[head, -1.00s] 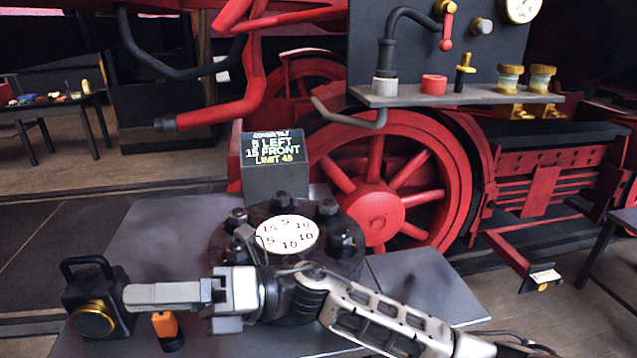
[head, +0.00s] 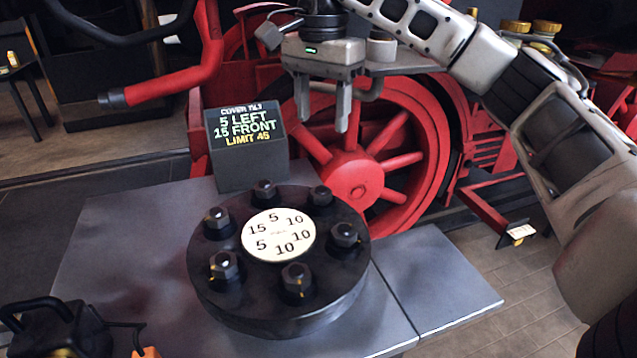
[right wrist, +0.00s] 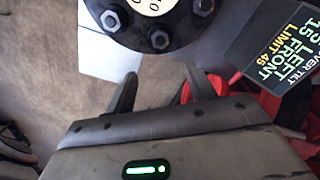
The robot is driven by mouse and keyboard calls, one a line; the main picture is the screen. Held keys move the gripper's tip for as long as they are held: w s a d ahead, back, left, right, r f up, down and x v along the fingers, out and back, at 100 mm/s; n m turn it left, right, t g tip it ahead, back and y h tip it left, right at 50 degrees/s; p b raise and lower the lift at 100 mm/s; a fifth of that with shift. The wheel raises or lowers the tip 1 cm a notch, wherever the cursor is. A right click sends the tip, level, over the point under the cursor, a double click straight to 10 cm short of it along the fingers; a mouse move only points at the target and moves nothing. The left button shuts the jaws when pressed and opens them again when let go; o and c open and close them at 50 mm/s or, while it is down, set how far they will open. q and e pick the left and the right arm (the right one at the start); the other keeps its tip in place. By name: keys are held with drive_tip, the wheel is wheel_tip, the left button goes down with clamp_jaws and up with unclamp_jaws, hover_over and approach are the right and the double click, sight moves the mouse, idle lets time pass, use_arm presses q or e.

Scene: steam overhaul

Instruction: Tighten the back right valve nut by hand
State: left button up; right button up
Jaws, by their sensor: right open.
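The back right valve nut (head: 321,196) is a dark hex nut on a stud at the back right of a round black cover (head: 215,290). In the right wrist view it seems to be the nut (right wrist: 160,40) nearest the fingers. My right gripper (head: 322,122) is open and empty, fingers pointing down, above and behind that nut and clear of it. Its two fingers also show in the right wrist view (right wrist: 158,72). Several similar nuts ring the white numbered plate (head: 278,235). My left gripper is not in view.
A display box (head: 248,155) behind the cover reads cover tilt 5 left, 15 front, limit 45. A dark lantern (head: 60,330) stands at the front left. A red wheel (head: 352,180) and a shelf (head: 405,68) are behind. The grey table (head: 120,240) is clear left of the cover.

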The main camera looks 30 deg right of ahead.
sight(321, 189)
wheel_tip(321, 189, down, 14)
drive_tip(key=b, duration=0.2)
drive_tip(key=shift+f+b, duration=0.15)
drive_tip(key=shift+b, duration=0.2)
drive_tip(key=c, duration=1)
